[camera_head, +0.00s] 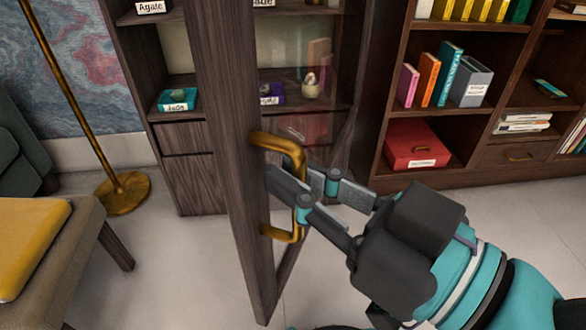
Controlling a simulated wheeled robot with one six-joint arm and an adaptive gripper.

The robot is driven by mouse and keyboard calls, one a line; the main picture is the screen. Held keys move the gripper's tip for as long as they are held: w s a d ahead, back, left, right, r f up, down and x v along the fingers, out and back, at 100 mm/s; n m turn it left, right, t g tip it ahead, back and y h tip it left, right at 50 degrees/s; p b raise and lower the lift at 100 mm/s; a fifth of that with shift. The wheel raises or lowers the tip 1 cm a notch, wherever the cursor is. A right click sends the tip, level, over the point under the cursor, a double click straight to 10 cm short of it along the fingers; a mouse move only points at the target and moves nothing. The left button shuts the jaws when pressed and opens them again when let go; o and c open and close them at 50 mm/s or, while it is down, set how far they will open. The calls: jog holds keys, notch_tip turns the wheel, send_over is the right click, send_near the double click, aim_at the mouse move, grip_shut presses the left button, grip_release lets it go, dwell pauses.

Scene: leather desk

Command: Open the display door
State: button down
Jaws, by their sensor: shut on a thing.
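The display door (225,107) is a tall dark wood frame with a glass pane, standing swung out from the display cabinet (188,180) toward me. A brass handle (295,152) is fixed upright on the door's frame. My gripper (297,187) comes from the lower right, and its grey fingers are shut on the middle of the handle. The cabinet's shelves show behind the door and through its glass. They hold stones on labelled stands, such as one on a teal stand (178,100).
A bookcase (376,125) with books and a red box (416,146) stands right of the cabinet. A brass floor lamp (123,193) stands at left. A chair with a yellow cushion (30,235) is at lower left. Bare floor (175,262) lies between chair and door.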

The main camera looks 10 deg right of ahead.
aim_at(254, 62)
jog(key=shift+a+f, duration=0.1)
jog(key=shift+f, duration=0.5)
jog(key=c, duration=1.2)
grip_release()
jog(key=shift+r, duration=0.2)
notch_tip(254, 62, up, 10)
jog(key=shift+f, duration=0.1)
